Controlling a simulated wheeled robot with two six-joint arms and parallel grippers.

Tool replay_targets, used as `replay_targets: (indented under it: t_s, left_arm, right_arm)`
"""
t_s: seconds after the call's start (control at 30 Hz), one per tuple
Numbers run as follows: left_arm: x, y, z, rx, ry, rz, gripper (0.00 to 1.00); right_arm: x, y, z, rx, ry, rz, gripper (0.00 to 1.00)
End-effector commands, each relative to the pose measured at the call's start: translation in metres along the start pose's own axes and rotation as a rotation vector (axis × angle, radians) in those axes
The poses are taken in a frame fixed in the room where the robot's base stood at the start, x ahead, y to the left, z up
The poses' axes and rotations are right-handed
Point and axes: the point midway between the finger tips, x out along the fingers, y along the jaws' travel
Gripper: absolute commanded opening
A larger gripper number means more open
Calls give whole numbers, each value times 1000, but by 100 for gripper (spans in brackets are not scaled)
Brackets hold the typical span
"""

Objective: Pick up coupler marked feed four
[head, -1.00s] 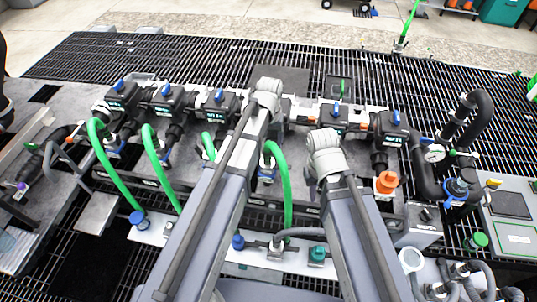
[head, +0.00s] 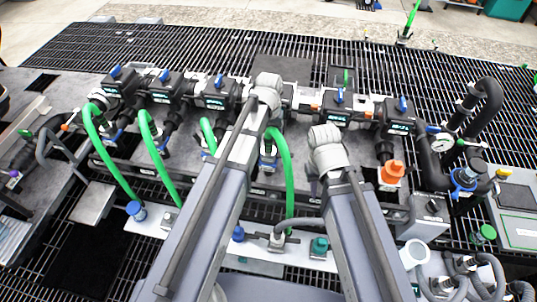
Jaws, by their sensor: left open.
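Several couplers sit along the pale front rail (head: 262,262): a blue one (head: 136,210), another blue one (head: 238,234), a grey one (head: 277,241) and a teal one (head: 319,246). An orange coupler or cap (head: 392,172) stands at the right of the manifold. Markings are too small to read, so I cannot tell which is feed four. My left gripper (head: 268,100) is over the manifold's middle, its jaws mostly hidden by its wrist. My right gripper (head: 316,182) is lower and to the right, in front of the manifold, its fingers unclear. I see nothing held.
The manifold has a row of black valves with blue handles (head: 216,95) and several green hoses (head: 107,160) looping to the front rail. A black pipe (head: 489,105) and gauge (head: 442,142) stand at right. Open grating (head: 190,52) lies behind.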

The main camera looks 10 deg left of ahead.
Motion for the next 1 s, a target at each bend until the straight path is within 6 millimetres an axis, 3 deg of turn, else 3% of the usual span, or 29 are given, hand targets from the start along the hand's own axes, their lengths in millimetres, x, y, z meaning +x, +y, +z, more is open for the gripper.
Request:
replay_targets:
  t_s: [0.03,0.2,0.5,1.0]
  left_arm:
    - [14,-2,1,0,0,0,70]
    - [31,-2,1,0,0,0,70]
    - [31,-2,1,0,0,0,70]
    - [31,-2,1,0,0,0,14]
  right_arm:
    - [14,-1,-1,0,0,0,26]
    - [31,-3,-2,0,0,0,26]
    - [31,-3,-2,0,0,0,26]
    - [31,-3,-2,0,0,0,26]
